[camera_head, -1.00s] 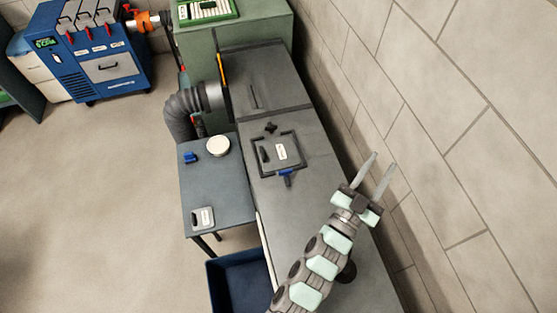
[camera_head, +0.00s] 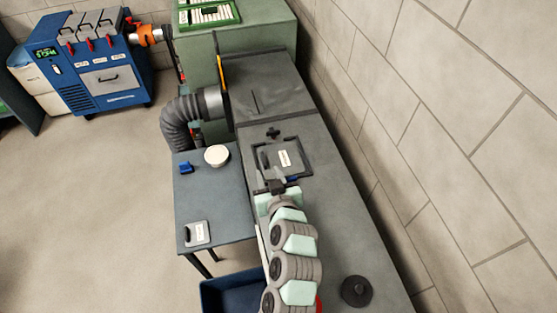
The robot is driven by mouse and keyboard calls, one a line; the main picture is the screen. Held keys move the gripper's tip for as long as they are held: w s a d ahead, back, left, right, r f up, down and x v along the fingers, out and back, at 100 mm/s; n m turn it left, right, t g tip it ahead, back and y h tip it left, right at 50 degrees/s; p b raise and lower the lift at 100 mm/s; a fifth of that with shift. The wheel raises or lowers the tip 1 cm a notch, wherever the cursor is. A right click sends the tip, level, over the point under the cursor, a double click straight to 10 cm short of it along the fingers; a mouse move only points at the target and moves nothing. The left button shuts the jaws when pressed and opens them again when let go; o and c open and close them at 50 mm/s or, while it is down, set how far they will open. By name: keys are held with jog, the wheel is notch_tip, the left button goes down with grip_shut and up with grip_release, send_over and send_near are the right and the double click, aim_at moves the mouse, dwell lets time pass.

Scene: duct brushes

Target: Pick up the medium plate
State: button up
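A dark grey plate (camera_head: 290,152) with a white label and a black handle sits in the square frame on top of the long grey duct. A smaller grey plate (camera_head: 197,234) with a white label lies near the front of the side table. I cannot tell from the markings which is the medium plate.
The side table (camera_head: 212,195) also holds a round white-topped tub (camera_head: 216,156) and a blue item (camera_head: 185,168). A blue bin (camera_head: 226,294) stands below it. A black round knob (camera_head: 356,291) is on the duct's near end. A block wall (camera_head: 450,130) bounds the right side.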

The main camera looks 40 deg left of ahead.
aim_at(264, 160)
jog(key=x, duration=0.8)
jog(key=shift+w+d+p, duration=0.1)
jog(key=shift+w+p, duration=0.15)
jog(key=shift+p, duration=0.15)
jog(key=shift+c, duration=0.3)
grip_shut()
dwell(0.7)
